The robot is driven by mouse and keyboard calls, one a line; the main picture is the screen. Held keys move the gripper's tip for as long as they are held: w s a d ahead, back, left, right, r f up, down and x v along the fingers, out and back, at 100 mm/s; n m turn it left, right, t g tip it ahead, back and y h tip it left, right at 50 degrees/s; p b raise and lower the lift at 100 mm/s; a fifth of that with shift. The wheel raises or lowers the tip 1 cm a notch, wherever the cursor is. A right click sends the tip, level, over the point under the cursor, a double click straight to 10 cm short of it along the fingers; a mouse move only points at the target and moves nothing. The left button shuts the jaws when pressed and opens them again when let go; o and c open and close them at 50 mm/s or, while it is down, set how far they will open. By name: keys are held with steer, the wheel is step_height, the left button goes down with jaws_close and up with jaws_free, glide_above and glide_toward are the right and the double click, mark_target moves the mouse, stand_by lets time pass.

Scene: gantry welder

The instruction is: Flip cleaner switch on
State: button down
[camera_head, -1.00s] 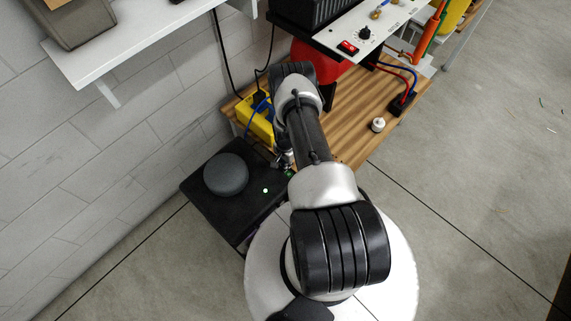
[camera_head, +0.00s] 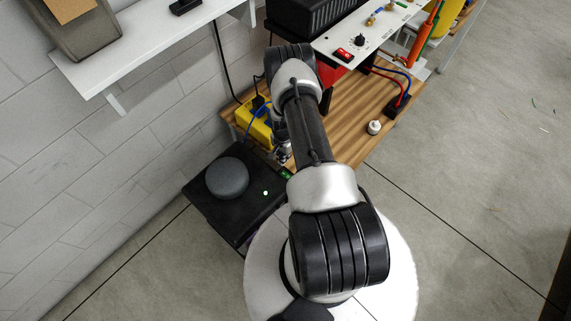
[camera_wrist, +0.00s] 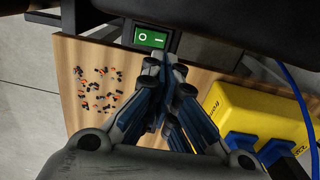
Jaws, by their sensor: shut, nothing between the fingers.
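A green rocker switch (camera_wrist: 150,38) marked O and I is set in a black mount at the top of the wrist view. In the head view it shows as a small green patch (camera_head: 286,174) at the right edge of the black unit (camera_head: 232,219). I cannot read any label naming it as the cleaner's. My gripper (camera_wrist: 164,66) is shut and empty, its fingertips just below and right of the switch in the wrist view. Whether they touch it I cannot tell. In the head view my arm hides most of the gripper.
A yellow box (camera_wrist: 262,112) with blue plugs and a blue cable is right of my fingers. Small orange and black bits (camera_wrist: 98,90) lie on wood at left. A red switch (camera_head: 344,54) is on the white panel above the wooden bench (camera_head: 352,142). A grey puck (camera_head: 227,178) sits on the black unit.

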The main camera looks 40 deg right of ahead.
step_height(320, 180, up, 6)
steer(key=w+p, duration=0.1)
stand_by(0.6)
